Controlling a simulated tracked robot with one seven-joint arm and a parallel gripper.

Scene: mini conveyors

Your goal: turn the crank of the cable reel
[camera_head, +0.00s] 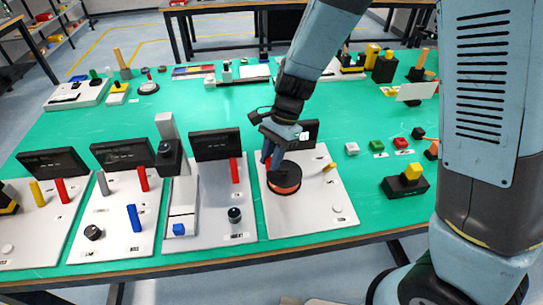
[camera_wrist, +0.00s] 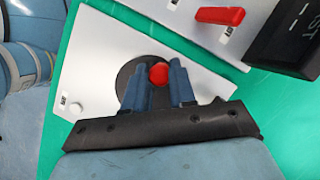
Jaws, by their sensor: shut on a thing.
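The cable reel (camera_head: 284,184), a round black drum with an orange band, stands on a white board (camera_head: 318,212) near the front of the table. In the wrist view its dark disc (camera_wrist: 125,80) is partly covered by my fingers. The crank's red knob (camera_wrist: 158,73) sits between the two blue fingertips. My gripper (camera_head: 270,158) points down over the reel, its jaws shut on that knob. The crank's arm is hidden beneath the fingers.
The reel's board also carries a yellow lever (camera_head: 329,167), a white button (camera_head: 337,207) and a dark display (camera_head: 303,133). To its left stands a board with a red lever (camera_head: 234,171) and black knob (camera_head: 235,215). A yellow-topped black block (camera_head: 407,181) is to the right.

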